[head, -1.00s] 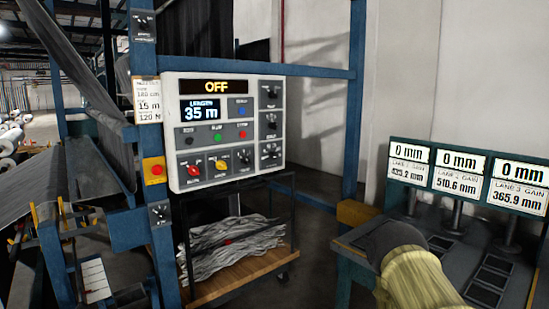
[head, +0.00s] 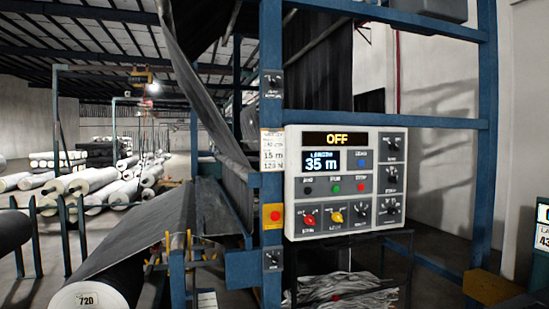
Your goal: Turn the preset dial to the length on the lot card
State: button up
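The white control panel (head: 296,190) is mounted on the blue frame right of centre in the head view. Its upper display (head: 324,139) reads OFF, and the smaller display (head: 321,161) reads LENGTH 35 m. Along the bottom are a red knob (head: 310,220), a yellow knob (head: 337,217) and black knobs (head: 390,209). The knob labels are too small to read, so I cannot tell which is the preset dial. The white card (head: 272,150) on the post left of the panel shows 15 m and 120 N. My gripper is out of view.
A red button on a yellow box (head: 271,217) is below the card. A cart (head: 340,290) with crumpled grey material stands under the panel. A large grey roll (head: 95,285) marked 720 is at lower left. White rolls (head: 95,180) lie farther back.

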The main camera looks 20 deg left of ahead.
aim_at(391, 210)
jog(key=k, duration=0.4)
jog(key=z, duration=0.7)
jog(key=i, duration=0.8)
jog(key=u, duration=0.75)
jog(key=i, duration=0.6)
jog(key=u, duration=0.6)
